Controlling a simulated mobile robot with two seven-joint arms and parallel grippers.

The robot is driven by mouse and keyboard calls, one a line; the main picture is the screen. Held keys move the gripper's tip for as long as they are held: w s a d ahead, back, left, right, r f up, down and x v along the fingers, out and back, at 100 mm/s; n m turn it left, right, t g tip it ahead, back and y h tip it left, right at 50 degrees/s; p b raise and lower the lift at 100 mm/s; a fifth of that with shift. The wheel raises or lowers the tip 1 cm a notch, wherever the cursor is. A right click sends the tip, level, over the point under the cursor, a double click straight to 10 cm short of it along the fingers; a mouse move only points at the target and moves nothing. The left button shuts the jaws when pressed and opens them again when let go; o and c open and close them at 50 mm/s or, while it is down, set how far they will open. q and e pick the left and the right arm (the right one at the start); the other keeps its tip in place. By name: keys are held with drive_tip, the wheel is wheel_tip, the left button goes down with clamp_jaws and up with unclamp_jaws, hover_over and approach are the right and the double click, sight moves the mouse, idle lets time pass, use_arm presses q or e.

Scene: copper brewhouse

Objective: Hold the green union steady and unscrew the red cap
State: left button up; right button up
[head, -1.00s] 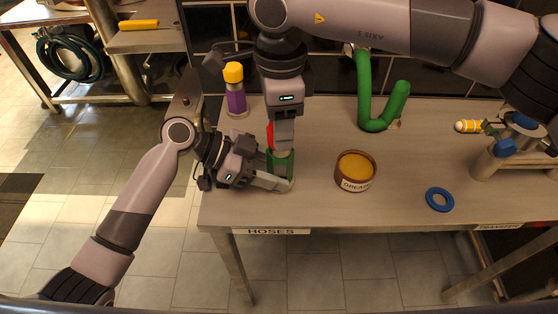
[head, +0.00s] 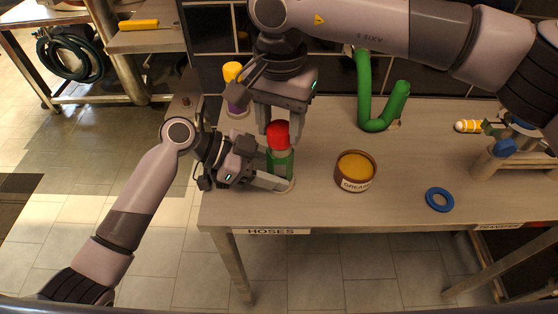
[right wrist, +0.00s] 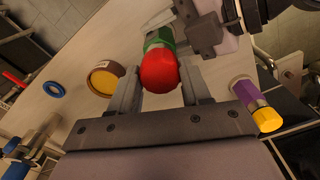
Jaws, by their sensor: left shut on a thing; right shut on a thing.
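The green union (head: 280,164) stands upright near the left end of the workbench, on a small pale base. My left gripper (head: 278,169) is shut on the green union from the left, low down. The red cap (head: 278,133) sits above the union, with a pale band showing between them. My right gripper (head: 279,136) is shut on the red cap from above, one finger on each side. In the right wrist view the red cap (right wrist: 160,70) lies between the fingers, with the green union (right wrist: 153,38) partly hidden behind it.
A purple bottle with yellow top (head: 235,88) stands behind my grippers. A grease tin (head: 355,170) is right of the union. A blue ring (head: 439,199), a green curved hose (head: 372,105) and a wooden rack (head: 510,163) are farther right. The bench (head: 320,212) is clear at its front middle.

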use_arm(q)
drive_tip(key=shift+s+f, duration=0.1)
drive_tip(key=shift+f, duration=0.15)
use_arm(e)
drive_tip(key=shift+n, duration=1.2)
drive_tip(key=shift+r, duration=1.1)
drive_tip(key=shift+r, duration=1.9)
use_arm(q)
drive_tip(key=o, duration=1.3)
drive_tip(key=shift+c, duration=0.2)
drive_tip(key=shift+r, duration=0.1)
